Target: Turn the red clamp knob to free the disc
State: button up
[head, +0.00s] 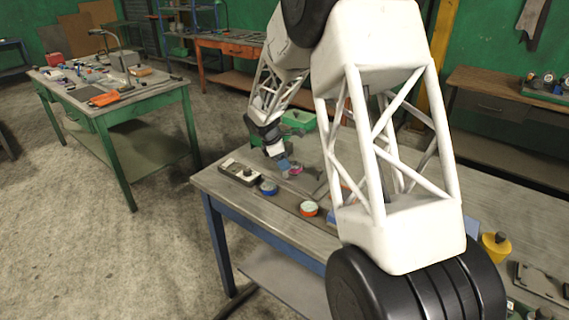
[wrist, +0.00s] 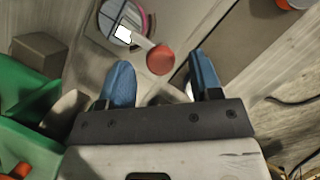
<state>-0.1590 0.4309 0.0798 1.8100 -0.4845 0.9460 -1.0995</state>
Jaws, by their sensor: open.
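The red clamp knob (wrist: 160,60) is a round red cap at the end of a pale arm in the wrist view. In the head view my gripper (head: 284,163) is low over the workbench (head: 262,205), beside a small pink-red spot; the knob is not clear there.
A green bin (wrist: 25,105) stands left of my gripper in the wrist view, with a grey block (wrist: 38,55) above it. In the head view a grey box device (head: 238,172), a blue round item (head: 268,188) and an orange-rimmed round item (head: 309,208) sit near the bench's front edge.

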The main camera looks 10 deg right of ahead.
jog(key=shift+d+f, duration=0.25)
jog(key=shift+f, duration=0.4)
jog(key=c, duration=0.9)
jog(key=shift+c, duration=0.2)
